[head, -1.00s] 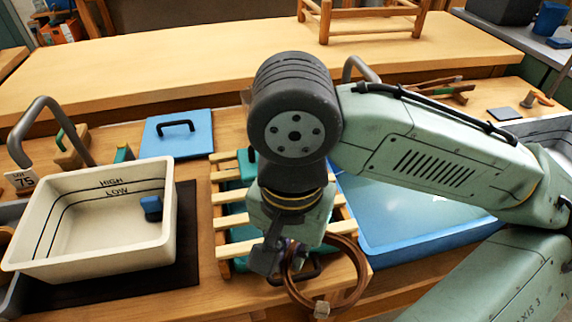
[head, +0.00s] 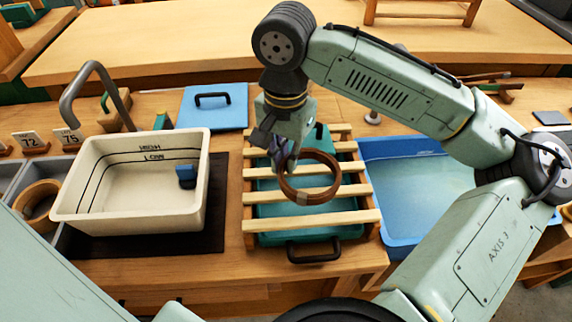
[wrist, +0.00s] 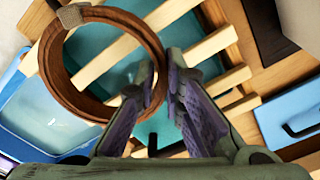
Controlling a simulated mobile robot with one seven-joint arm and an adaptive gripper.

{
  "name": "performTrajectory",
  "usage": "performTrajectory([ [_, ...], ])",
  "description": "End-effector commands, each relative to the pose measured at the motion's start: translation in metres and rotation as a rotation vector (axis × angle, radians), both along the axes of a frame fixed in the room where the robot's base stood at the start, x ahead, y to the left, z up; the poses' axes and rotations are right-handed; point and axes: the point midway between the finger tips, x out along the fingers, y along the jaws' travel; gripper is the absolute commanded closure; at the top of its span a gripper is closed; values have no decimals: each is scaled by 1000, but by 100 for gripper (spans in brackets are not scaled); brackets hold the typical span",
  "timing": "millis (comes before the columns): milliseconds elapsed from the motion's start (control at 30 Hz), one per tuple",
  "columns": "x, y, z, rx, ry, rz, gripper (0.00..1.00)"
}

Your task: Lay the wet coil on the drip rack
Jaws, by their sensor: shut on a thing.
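My gripper (head: 285,163) is shut on one side of the brown coil (head: 318,197), a ring with a pale binding at its near side. In the wrist view, the coil (wrist: 52,62) passes between the fingertips (wrist: 160,76) and its open loop extends to the left. The coil is over the middle slats of the drip rack (head: 350,219), which has pale wooden slats above a teal tray. It lies roughly flat to the slats. I cannot tell whether it touches them. The rack's slats also show behind the coil in the wrist view (wrist: 212,46).
A cream basin (head: 130,215) with level lines and a blue block (head: 186,177) stands left of the rack. A blue water tray (head: 415,215) is close on the right. A blue lid (head: 225,115) lies behind. Another coil (head: 36,203) sits in a grey bin at far left.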

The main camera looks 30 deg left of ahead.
Motion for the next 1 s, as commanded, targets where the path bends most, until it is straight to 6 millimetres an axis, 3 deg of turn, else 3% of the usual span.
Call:
performTrajectory([
  [200,-1,-1,-27,-1,2,0,100],
  [667,-1,-1,-36,1,2,0,100],
  [700,-1,-1,-35,1,1,0,88],
  [1000,-1,-1,-35,1,1,0,70],
])
